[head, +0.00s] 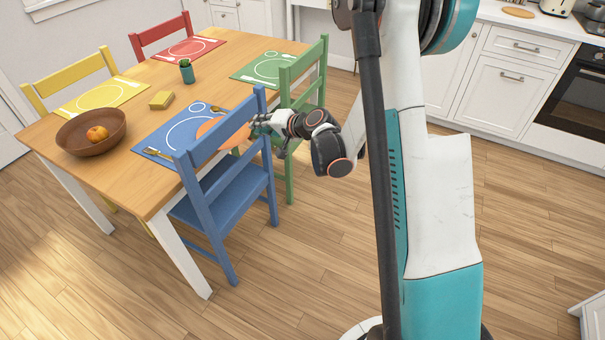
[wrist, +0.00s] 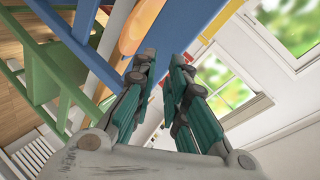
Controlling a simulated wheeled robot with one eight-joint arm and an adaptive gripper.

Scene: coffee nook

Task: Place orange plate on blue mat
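The orange plate (head: 213,128) is at the right part of the blue mat (head: 152,141), partly hidden by the blue chair's back. It overlaps the mat in the head view; I cannot tell whether it lies flat or overhangs the edge. My gripper (head: 254,124) is beside the plate's right side, near the chair back. In the wrist view its fingers (wrist: 162,62) stand apart with nothing visible between them.
A green chair (head: 309,75) is just behind. A brown bowl (head: 80,136) with an orange fruit, a yellow block (head: 161,100) and a green cup (head: 187,73) are on the table.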

